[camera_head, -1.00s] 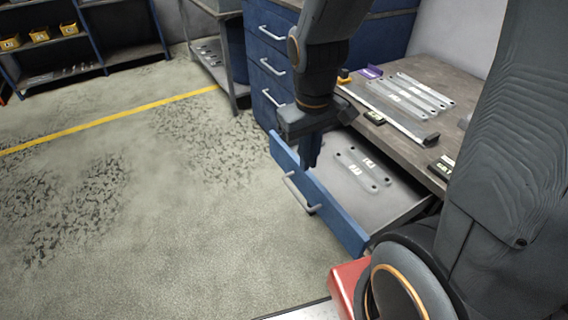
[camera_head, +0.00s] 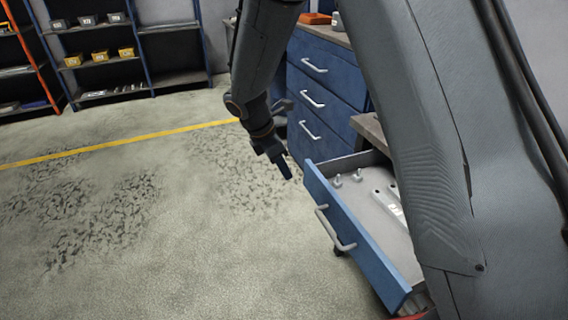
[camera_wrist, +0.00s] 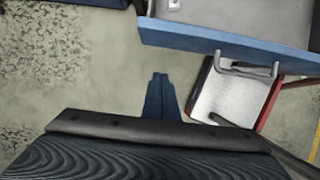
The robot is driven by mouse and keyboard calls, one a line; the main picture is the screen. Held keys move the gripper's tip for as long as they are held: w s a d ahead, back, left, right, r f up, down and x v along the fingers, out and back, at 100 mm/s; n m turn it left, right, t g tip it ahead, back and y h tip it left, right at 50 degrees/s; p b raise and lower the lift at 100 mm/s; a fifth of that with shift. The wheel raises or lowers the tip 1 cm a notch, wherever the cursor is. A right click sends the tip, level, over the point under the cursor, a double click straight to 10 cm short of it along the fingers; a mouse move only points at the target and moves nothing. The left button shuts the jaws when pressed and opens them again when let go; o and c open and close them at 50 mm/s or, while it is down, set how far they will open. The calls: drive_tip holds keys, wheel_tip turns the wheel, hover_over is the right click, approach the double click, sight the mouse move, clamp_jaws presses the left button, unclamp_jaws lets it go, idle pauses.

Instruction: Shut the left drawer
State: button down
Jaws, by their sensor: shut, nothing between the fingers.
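The open drawer has a blue front (camera_head: 357,238) with a pale bar handle (camera_head: 334,230). It is pulled well out from under the bench. Inside lie grey brackets (camera_head: 388,200) and small round fittings (camera_head: 346,178). My arm hides the drawer's right part and most of the bench. My gripper (camera_head: 286,171) is shut and empty, pointing down outside the drawer, to the left of the front's far end and apart from it. In the wrist view, the fingertips (camera_wrist: 160,77) are over bare floor, with the blue front (camera_wrist: 215,40) and its handle (camera_wrist: 248,69) to the upper right.
A blue cabinet (camera_head: 325,82) with several closed drawers stands behind the open one. A strip of bench top (camera_head: 370,130) shows beside my arm. Shelves with bins (camera_head: 100,54) stand at the back left. The floor (camera_head: 180,240) left of the drawer is clear.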

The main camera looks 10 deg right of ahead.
drive_tip(key=w+d+f+p, duration=0.1)
drive_tip(key=d+f, duration=0.4)
drive_tip(key=shift+w+d, duration=0.25)
drive_tip(key=shift+d, duration=0.15)
drive_tip(key=shift+r, duration=0.1)
